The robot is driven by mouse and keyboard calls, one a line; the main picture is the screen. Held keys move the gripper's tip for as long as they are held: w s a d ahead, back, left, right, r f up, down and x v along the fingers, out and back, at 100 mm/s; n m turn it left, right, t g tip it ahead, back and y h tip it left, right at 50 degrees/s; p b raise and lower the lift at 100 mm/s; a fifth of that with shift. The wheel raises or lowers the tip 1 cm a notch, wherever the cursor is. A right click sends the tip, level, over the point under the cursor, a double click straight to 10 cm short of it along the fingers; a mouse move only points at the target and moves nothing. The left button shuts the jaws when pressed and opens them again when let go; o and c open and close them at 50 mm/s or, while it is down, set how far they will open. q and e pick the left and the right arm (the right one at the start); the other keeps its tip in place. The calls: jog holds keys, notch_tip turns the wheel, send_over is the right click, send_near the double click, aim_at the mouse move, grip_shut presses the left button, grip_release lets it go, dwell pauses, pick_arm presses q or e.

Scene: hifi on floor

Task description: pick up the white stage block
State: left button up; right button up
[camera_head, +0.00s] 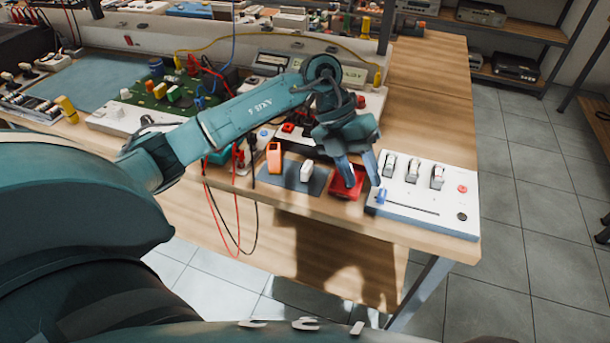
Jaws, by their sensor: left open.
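A small white block (306,172) stands on a dark grey mat (291,187) near the front edge of the wooden bench; I take it as the white stage block. My left gripper (361,176) points down to the right of it, over the red tray (345,186) and the left edge of the white switch panel. Its fingers are apart, and nothing is visible between them. The gripper is clear of the white block. My right gripper is not in view.
An orange block (274,157) stands on the mat left of the white one. The white switch panel (419,201) with a blue knob (381,196) lies at the right corner. Red and black cables (238,220) hang over the front edge. Bare bench (428,100) lies behind the panel.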

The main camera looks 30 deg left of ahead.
pick_arm(q)
jog(key=w+a+r+n+y, duration=0.1)
jog(key=a+r+y, duration=0.15)
jog(key=a, duration=0.45)
jog(key=w+a+r+n+y, duration=0.2)
jog(key=a+y, duration=0.2)
jog(key=a, duration=0.3)
send_over(307, 166)
jog(key=shift+t, duration=0.4)
jog(key=f, duration=0.6)
jog(key=shift+a+f, duration=0.25)
jog(key=shift+f, duration=0.05)
jog(key=shift+d+f+p, duration=0.15)
jog(key=shift+f+p, duration=0.05)
jog(key=shift+f, duration=1.3)
jog(key=shift+d+f+p, duration=0.1)
jog(key=shift+f+p, duration=0.05)
jog(key=shift+f, duration=1.35)
jog(key=shift+c, duration=0.3)
grip_shut()
